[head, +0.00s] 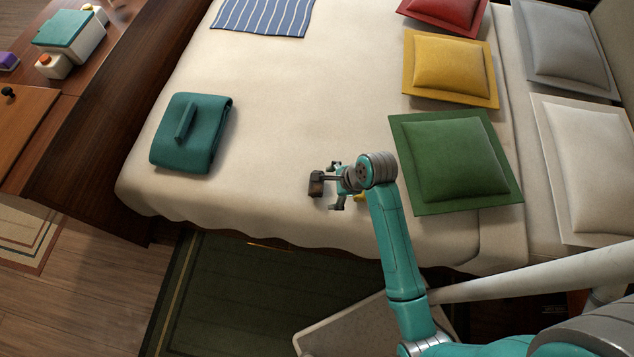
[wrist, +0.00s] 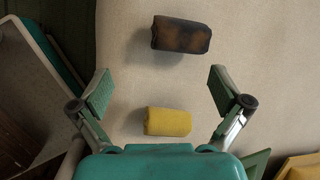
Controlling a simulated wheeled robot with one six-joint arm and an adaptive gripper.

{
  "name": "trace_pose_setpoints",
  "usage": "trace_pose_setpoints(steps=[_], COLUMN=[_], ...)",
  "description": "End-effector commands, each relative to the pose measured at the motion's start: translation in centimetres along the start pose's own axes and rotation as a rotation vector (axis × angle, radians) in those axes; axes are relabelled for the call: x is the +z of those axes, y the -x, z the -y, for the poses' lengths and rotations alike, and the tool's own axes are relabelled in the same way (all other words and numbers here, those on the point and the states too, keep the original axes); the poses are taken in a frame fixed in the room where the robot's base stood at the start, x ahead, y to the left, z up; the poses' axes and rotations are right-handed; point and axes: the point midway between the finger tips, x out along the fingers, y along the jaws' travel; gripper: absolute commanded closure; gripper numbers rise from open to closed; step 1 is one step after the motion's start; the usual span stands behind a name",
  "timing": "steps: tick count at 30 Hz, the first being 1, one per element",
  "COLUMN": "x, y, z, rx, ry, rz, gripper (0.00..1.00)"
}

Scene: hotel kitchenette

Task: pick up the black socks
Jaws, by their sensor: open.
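A dark, rolled bundle, black with brownish patches, which fits the black socks, lies on the bed (head: 270,120). It shows in the head view (head: 316,184) just left of my gripper (head: 336,184) and in the wrist view at the upper middle (wrist: 181,35). My gripper, seen in the wrist view (wrist: 158,92), is open with nothing held. The dark bundle is beyond the fingertips, slightly to the right of centre. A yellow roll (wrist: 167,121) lies nearer my palm, between the fingers in the picture. My gripper partly hides it in the head view (head: 360,197).
A green cushion (head: 455,160) lies right of my gripper, with yellow (head: 450,68) and red (head: 446,12) cushions behind. A folded teal bag or cloth (head: 190,133) lies at left. A striped blue cloth (head: 262,15) is at the back. The bed's middle is clear.

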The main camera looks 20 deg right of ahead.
Motion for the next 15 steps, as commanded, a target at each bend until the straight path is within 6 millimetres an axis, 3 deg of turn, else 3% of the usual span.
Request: trace_pose_setpoints(steps=[1,6,11,15], x=[0.2,0.8,1.0,1.0], y=[0.5,1.7,2.2,0.7], z=[1.5,3.8,4.6,4.3], rx=[0.025,0.113,0.149,0.156], ry=[-0.050,-0.188,-0.242,-0.248], rz=[0.002,-0.002,-0.008,-0.009], gripper=[0.00,0.00,0.00,0.00])
